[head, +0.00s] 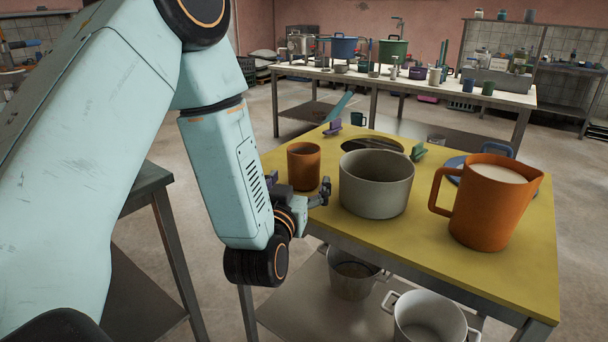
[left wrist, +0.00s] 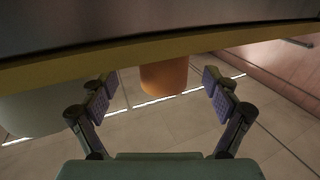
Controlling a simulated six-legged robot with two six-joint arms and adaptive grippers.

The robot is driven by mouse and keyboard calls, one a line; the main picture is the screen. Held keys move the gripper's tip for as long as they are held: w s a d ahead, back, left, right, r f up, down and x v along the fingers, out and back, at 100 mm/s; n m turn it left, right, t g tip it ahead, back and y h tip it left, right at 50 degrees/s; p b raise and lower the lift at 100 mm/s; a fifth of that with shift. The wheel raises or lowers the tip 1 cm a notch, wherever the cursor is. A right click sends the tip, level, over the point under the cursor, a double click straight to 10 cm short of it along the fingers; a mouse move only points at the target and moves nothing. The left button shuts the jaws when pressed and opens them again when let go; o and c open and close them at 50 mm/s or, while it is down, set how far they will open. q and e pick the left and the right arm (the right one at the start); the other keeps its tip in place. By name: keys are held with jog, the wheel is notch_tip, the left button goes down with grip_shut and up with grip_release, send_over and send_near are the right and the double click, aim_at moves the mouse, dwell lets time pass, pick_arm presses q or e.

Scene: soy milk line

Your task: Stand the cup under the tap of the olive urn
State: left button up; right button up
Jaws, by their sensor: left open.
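A brown-orange cup (head: 304,165) stands upright on the yellow table, near its left edge. My left gripper (head: 298,190) is open at that edge, with its fingers on either side of the cup's near side. In the left wrist view the cup (left wrist: 163,77) shows between the two spread fingers of the gripper (left wrist: 160,88), not gripped; contact cannot be told. A green pot-like vessel (head: 392,52) stands raised on the far table; whether it is the olive urn is unclear, and no tap can be made out. My right gripper is not in view.
Beside the cup on the yellow table (head: 450,265) are a grey pot (head: 376,190) and an orange jug (head: 487,212) of pale liquid. The far table (head: 510,94) is crowded; open floor lies between.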

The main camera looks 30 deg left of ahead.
aim_at(300, 171)
pick_arm(q)
jog(key=x, duration=0.1)
jog(key=b+x, duration=0.1)
jog(key=x, duration=0.3)
jog(key=shift+w+a+r, duration=0.1)
jog(key=shift+a+r, duration=0.25)
jog(key=shift+r, duration=0.05)
jog(key=shift+w+a, duration=0.15)
jog(key=shift+w, duration=0.35)
jog(key=shift+r, duration=0.1)
jog(key=c, duration=1.5)
jog(key=shift+r, duration=0.15)
